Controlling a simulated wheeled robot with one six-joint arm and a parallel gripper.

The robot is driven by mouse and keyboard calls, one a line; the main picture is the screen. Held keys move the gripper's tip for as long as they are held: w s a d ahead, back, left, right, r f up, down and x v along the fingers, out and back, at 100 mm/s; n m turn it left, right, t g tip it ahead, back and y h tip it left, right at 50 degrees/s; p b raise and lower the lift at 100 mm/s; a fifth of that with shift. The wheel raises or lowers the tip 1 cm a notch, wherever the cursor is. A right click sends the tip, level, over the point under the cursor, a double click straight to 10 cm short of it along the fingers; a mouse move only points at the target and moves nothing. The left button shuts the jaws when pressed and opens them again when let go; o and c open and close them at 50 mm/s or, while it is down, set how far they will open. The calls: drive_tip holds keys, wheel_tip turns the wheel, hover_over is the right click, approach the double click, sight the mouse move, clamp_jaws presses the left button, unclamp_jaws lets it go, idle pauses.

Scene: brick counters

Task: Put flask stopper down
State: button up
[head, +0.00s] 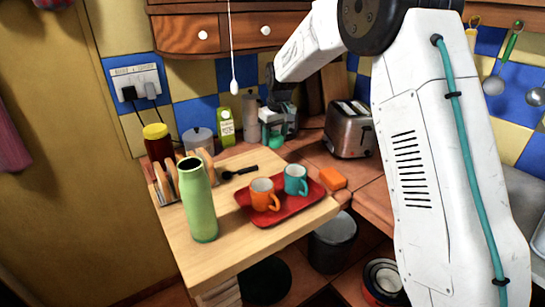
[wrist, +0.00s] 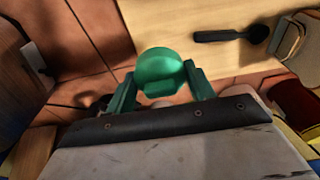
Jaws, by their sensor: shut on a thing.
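The flask stopper (wrist: 160,68) is a round green piece. My gripper (wrist: 161,84) is shut on it, with a green finger on each side. In the head view the stopper (head: 275,142) hangs below my gripper (head: 277,128) at the back, around the far right corner of the wooden board and the tiled counter. I cannot tell whether its underside touches the surface. The tall green flask (head: 200,205) stands upright at the front left of the board, with its mouth open.
A red tray (head: 258,217) holds an orange mug and a teal mug. A black spoon (head: 240,172) lies behind it. A toaster (head: 349,130) stands right of my gripper, a carton (head: 226,126) left. An orange block (head: 333,178) lies on the tiled counter (head: 310,157), which has some free room.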

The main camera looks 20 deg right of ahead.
sight(276, 145)
wheel_tip(276, 145, down, 4)
drive_tip(key=shift+d+r, duration=0.1)
drive_tip(key=shift+d, duration=0.05)
drive_tip(key=shift+f, duration=1.85)
drive_tip(key=shift+f, duration=0.15)
drive_tip(key=o, duration=0.9)
drive_tip(key=shift+o, duration=0.2)
